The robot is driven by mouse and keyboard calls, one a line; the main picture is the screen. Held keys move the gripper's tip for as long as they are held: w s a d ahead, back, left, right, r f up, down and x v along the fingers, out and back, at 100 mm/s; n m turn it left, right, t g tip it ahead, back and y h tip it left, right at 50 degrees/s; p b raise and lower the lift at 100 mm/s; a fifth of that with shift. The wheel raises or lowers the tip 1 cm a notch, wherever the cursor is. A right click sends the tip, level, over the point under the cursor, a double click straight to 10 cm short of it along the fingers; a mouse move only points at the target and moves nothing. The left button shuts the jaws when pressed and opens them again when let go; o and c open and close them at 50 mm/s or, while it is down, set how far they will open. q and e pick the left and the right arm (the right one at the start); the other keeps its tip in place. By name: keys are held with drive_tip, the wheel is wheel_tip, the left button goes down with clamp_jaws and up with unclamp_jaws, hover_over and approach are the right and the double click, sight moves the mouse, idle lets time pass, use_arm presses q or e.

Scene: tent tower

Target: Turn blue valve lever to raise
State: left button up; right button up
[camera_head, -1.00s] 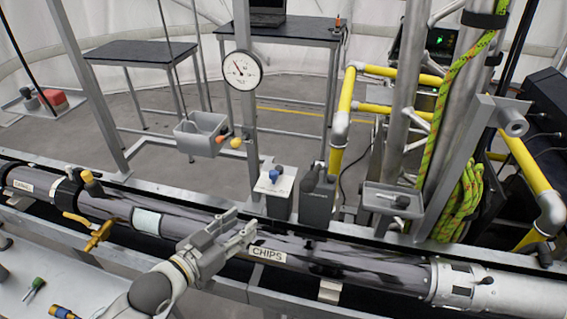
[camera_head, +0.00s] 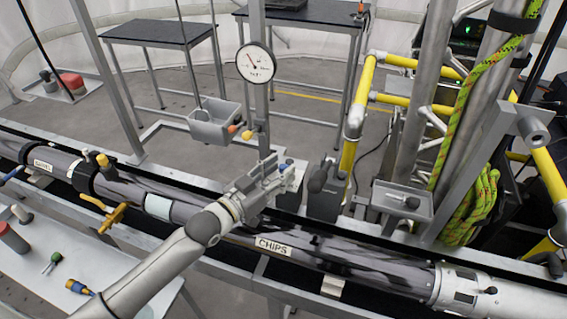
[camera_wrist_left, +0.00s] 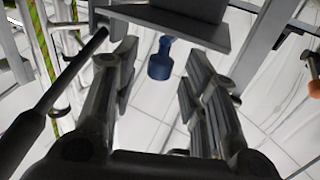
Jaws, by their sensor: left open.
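The blue valve lever (camera_wrist_left: 160,60) shows in the left wrist view as a short blue knob below a grey plate, between and beyond my two fingers. In the head view only a small blue bit of it (camera_head: 287,162) shows past my left gripper. My left gripper (camera_head: 282,178) is open and reaches over the long pipe toward the grey valve box. In the left wrist view the left gripper (camera_wrist_left: 150,95) has nothing between its fingers, and the lever appears apart from them. The valve box is mostly hidden behind the gripper in the head view. My right gripper is not in view.
A dark grey box (camera_head: 324,190) stands just right of the lever. A pressure gauge (camera_head: 255,62) hangs on the post above, with a grey tray (camera_head: 214,124) to its left. The long pipe labelled CHIPS (camera_head: 273,246) runs below my arm. A black rod crosses the wrist view's left.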

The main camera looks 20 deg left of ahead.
use_arm(q)
drive_tip(key=shift+w+d, duration=0.3)
drive_tip(key=shift+w, duration=0.35)
drive_tip(key=shift+w+d, duration=0.15)
drive_tip(key=shift+w, duration=0.05)
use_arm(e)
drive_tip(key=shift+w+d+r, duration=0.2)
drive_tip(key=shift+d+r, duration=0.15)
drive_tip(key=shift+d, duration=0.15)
use_arm(q)
clamp_jaws()
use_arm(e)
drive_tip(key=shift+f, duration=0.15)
